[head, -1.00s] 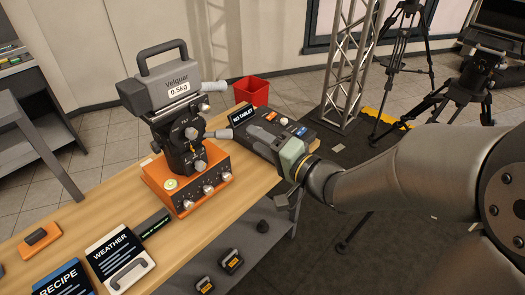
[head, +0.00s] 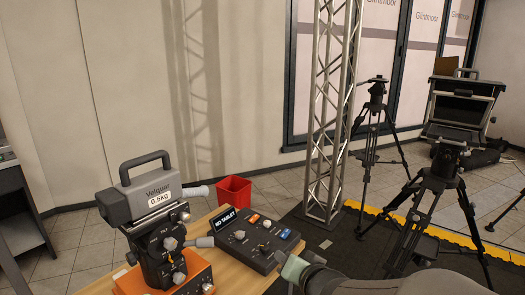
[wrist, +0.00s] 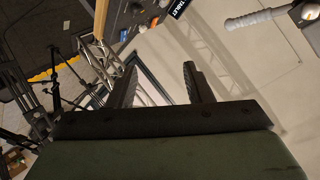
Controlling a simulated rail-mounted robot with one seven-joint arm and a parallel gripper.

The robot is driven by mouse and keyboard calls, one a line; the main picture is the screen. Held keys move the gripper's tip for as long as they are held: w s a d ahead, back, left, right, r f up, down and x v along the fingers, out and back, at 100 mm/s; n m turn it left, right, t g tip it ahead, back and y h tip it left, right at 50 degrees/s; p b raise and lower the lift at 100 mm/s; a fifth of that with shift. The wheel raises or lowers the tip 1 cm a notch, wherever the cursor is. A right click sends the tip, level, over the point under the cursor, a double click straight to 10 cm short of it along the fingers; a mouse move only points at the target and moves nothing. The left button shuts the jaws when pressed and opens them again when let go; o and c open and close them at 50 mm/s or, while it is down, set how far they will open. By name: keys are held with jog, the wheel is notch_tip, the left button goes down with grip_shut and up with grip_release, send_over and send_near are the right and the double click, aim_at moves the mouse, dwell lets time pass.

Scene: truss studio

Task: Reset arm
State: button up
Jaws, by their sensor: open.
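My gripper shows in the wrist view (wrist: 160,85) with its two dark ridged fingers apart and nothing between them. The black control panel (head: 256,240) with a "NO TABLET" display lies on the wooden table (head: 236,277). It also shows at the top of the wrist view (wrist: 150,12).
The grey Velquar 0.5kg device (head: 157,200) stands on an orange base (head: 190,274) left of the panel. A red bin (head: 234,190) stands behind the table. A truss tower (head: 329,120), tripods (head: 370,130) and a cased monitor (head: 462,108) stand at the back right.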

jog(key=s+d+f+n+g+h, duration=0.1)
jog(key=s+d+f+g+h, duration=0.45)
jog(key=s+d, duration=0.35)
jog(key=s+a+n+g+y, duration=0.1)
jog(key=s+n+g, duration=0.2)
jog(key=s, duration=0.9)
jog(key=g, duration=0.3)
